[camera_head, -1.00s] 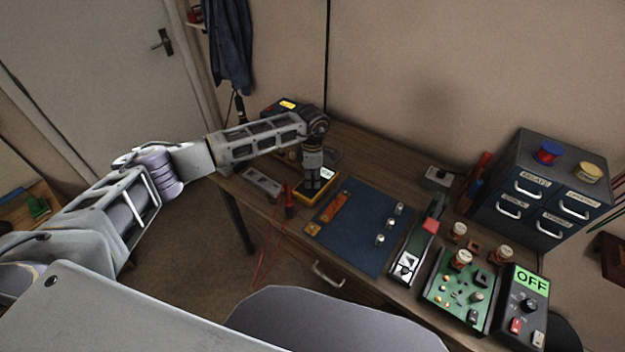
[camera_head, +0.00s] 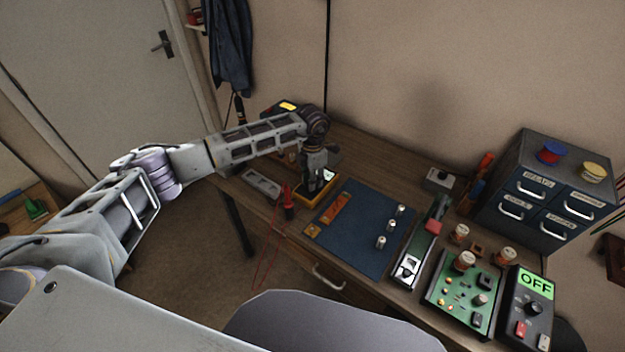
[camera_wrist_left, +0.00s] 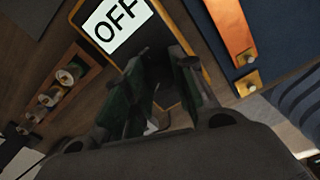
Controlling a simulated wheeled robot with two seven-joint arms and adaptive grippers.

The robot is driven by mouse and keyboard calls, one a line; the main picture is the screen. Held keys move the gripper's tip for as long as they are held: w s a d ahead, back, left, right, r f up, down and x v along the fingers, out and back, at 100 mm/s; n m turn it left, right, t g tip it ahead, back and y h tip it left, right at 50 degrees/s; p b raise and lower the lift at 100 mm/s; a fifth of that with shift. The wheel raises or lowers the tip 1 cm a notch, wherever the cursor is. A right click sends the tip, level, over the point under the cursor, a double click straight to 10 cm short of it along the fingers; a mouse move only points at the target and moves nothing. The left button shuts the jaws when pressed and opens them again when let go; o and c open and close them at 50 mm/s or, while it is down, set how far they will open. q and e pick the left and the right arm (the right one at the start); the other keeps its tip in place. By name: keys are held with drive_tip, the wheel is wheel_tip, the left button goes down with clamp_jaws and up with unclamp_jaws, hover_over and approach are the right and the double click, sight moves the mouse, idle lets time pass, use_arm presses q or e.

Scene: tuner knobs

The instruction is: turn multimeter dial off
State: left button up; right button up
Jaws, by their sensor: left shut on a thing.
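The yellow-edged multimeter (camera_head: 326,190) lies on the workbench left of the blue mat, mostly hidden under my left gripper (camera_head: 314,186). In the left wrist view the multimeter's screen (camera_wrist_left: 117,22) reads OFF. My left gripper (camera_wrist_left: 160,110) points down at the multimeter's face below the screen, with its fingers closed on the dial. The dial itself is hidden between the fingers, so its pointer cannot be seen. My right gripper is in neither view.
A blue mat (camera_head: 360,250) with an orange strip and several small metal knobs lies right of the multimeter. Red probes (camera_head: 288,200) stand at its left. A green circuit board (camera_head: 450,297), another box reading OFF (camera_head: 536,284) and a drawer cabinet (camera_head: 540,190) are further right.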

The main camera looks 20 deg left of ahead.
use_arm(q)
drive_tip(key=shift+w+r, duration=0.1)
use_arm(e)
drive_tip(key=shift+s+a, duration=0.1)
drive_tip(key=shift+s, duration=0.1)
use_arm(q)
drive_tip(key=o, duration=1.1)
drive_tip(key=shift+c, duration=0.2)
drive_tip(key=shift+r, duration=0.7)
wheel_tip(320, 180, up, 10)
drive_tip(key=shift+r, duration=0.25)
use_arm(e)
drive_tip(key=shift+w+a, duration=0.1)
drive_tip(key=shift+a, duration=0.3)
